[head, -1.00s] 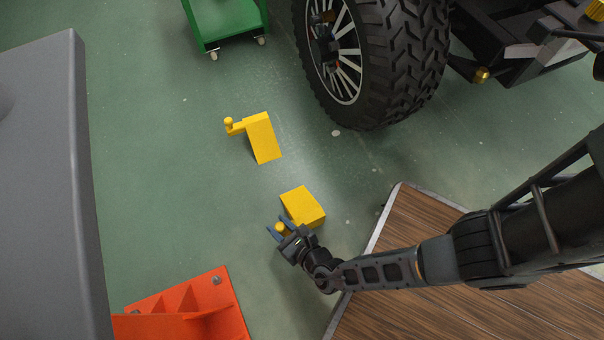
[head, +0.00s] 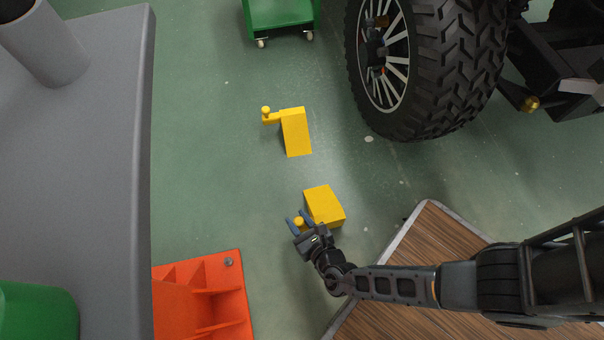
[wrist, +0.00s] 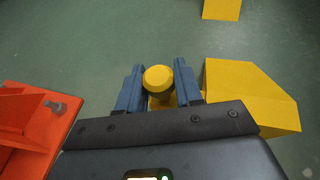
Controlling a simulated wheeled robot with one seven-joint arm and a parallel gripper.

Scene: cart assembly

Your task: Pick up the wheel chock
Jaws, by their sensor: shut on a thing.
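Two yellow wheel chocks are on the green floor. The nearer wheel chock (head: 325,205) is a wedge with a round-knobbed handle at its left side. My gripper (head: 297,221) is at that handle, and its two blue fingers are shut on the knob. In the wrist view, the yellow knob (wrist: 158,78) sits between the fingers, with the chock's body (wrist: 250,92) to the right. I cannot tell whether this chock is clear of the floor. The other wheel chock (head: 296,131) stands farther away, its knob pointing left; part of it shows at the wrist view's top edge (wrist: 222,8).
A large black tyre (head: 428,75) stands at the upper right. A green wheeled cart (head: 281,14) is at the top. An orange bracket (head: 215,300) lies lower left, near a grey surface (head: 95,150). A wood-topped platform (head: 440,235) is at right. Floor between the chocks is clear.

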